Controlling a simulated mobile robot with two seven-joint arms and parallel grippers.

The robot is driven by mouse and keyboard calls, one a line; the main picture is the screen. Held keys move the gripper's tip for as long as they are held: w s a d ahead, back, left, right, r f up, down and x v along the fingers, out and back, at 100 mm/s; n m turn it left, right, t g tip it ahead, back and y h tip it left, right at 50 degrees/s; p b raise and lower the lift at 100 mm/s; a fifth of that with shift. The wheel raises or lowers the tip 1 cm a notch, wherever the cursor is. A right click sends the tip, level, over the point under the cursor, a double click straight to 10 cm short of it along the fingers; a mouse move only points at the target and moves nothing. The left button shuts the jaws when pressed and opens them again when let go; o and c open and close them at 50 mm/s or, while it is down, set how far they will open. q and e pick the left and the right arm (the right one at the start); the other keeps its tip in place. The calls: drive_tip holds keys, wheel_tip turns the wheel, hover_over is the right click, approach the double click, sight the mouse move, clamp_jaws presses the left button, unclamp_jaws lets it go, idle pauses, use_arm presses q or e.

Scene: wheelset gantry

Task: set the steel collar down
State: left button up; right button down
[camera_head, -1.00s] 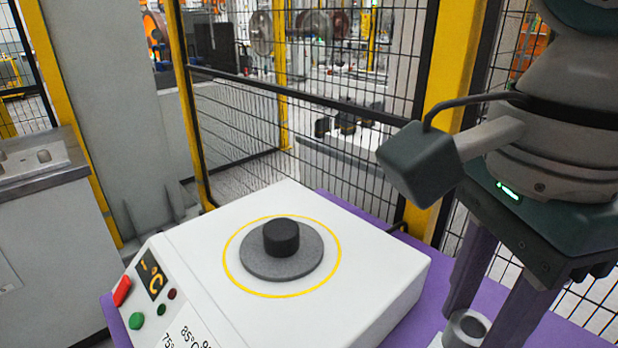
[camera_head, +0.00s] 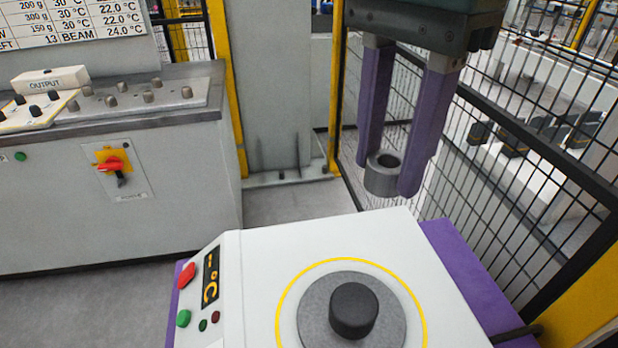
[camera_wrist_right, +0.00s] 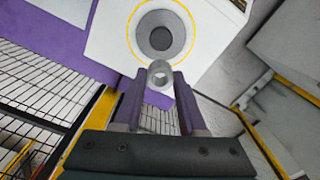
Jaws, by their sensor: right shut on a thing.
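The steel collar (camera_head: 383,174) is a short grey ring with a hole through it, held upright between the purple fingertips of my right gripper (camera_head: 396,172). The gripper is shut on it and holds it in the air beyond the back edge of the white heater box. In the right wrist view the collar (camera_wrist_right: 160,73) shows between the fingertips (camera_wrist_right: 159,80). The heater (camera_head: 270,262) has a grey round plate (camera_head: 313,318) with a dark knob (camera_head: 353,310) at its centre, inside a yellow ring. My left gripper is not in view.
The heater stands on a purple surface (camera_head: 470,270). A black mesh fence (camera_head: 540,170) runs along the right.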

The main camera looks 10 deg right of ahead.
wheel_tip(320, 180, down, 8)
drive_tip(key=b, duration=0.4)
hover_over(356, 302)
wheel_tip(356, 302, down, 7)
drive_tip(key=shift+r+b, duration=0.1)
drive_tip(key=shift+b, duration=0.2)
wheel_tip(356, 302, down, 4)
drive_tip(key=shift+f+b, duration=0.1)
drive_tip(key=shift+b, duration=0.3)
drive_tip(key=shift+f, duration=0.45)
drive_tip(key=shift+c, duration=2.4)
unclamp_jaws()
drive_tip(key=shift+f, duration=0.1)
